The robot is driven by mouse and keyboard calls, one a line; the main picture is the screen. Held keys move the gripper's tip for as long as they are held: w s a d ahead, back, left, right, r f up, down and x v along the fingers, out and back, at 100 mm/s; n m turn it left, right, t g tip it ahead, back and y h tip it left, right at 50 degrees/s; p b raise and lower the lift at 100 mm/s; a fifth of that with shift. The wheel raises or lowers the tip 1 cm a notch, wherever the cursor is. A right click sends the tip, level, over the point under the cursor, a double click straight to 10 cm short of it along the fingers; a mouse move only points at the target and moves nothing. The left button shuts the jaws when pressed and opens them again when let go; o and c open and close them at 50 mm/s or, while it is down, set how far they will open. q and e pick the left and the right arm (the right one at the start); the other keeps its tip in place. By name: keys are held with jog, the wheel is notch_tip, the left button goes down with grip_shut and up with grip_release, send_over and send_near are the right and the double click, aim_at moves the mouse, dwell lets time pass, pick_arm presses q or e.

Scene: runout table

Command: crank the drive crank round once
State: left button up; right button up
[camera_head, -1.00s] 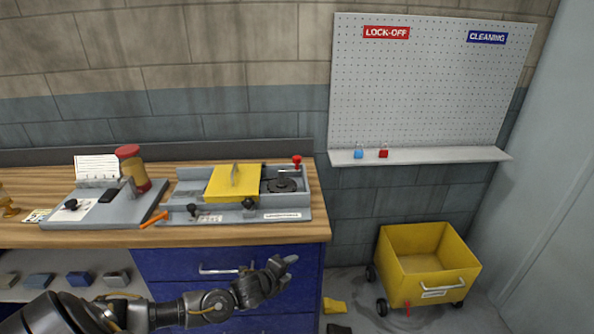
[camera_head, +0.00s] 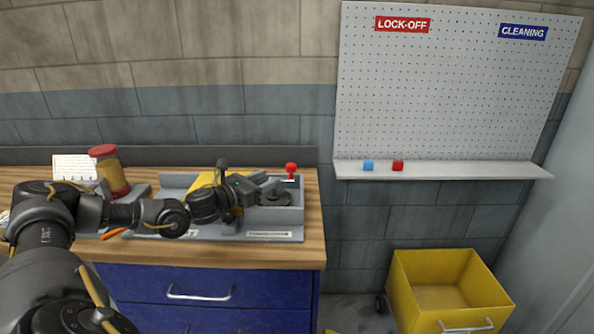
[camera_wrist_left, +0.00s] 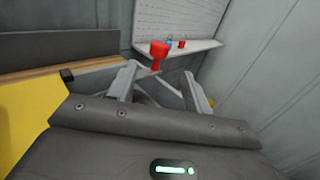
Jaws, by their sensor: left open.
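The runout machine (camera_head: 290,222) is a grey unit on the wooden bench, with a yellow cover (camera_head: 203,181) partly hidden behind my left arm. A red knob (camera_head: 291,170) stands upright at its back right, and a dark round part (camera_head: 275,198) sits in front of it. I cannot tell for sure which belongs to the drive crank. My left gripper (camera_head: 262,188) is open above the machine, its fingers toward the right, close to the dark part. In the left wrist view, the red knob (camera_wrist_left: 159,52) shows beyond the open fingers (camera_wrist_left: 158,88). Nothing shows between them. My right gripper is out of view.
A red-lidded jar (camera_head: 110,172) and a white card (camera_head: 74,168) stand at the left. A shelf (camera_head: 445,170) below the pegboard (camera_head: 455,90) holds a blue and a red padlock. A yellow cart (camera_head: 450,295) stands on the floor at right.

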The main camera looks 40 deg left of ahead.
aim_at(287, 168)
pick_arm(q)
jog(key=w, duration=0.1)
jog(key=w+p, duration=0.1)
jog(key=shift+w+d+r, duration=0.1)
jog(key=shift+w+r, duration=0.15)
jog(key=shift+w, duration=0.15)
jog(key=w, duration=0.2)
jog(key=w+p, duration=0.1)
jog(key=w, duration=0.1)
jog(key=w+p, duration=0.1)
jog(key=w, duration=0.1)
jog(key=shift+d+f, duration=0.1)
jog(key=shift+d, duration=0.25)
jog(key=shift+w+d+f, duration=0.15)
jog(key=shift+w, duration=0.6)
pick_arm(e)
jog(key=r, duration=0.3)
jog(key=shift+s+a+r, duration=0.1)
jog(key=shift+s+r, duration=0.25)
pick_arm(q)
grip_shut()
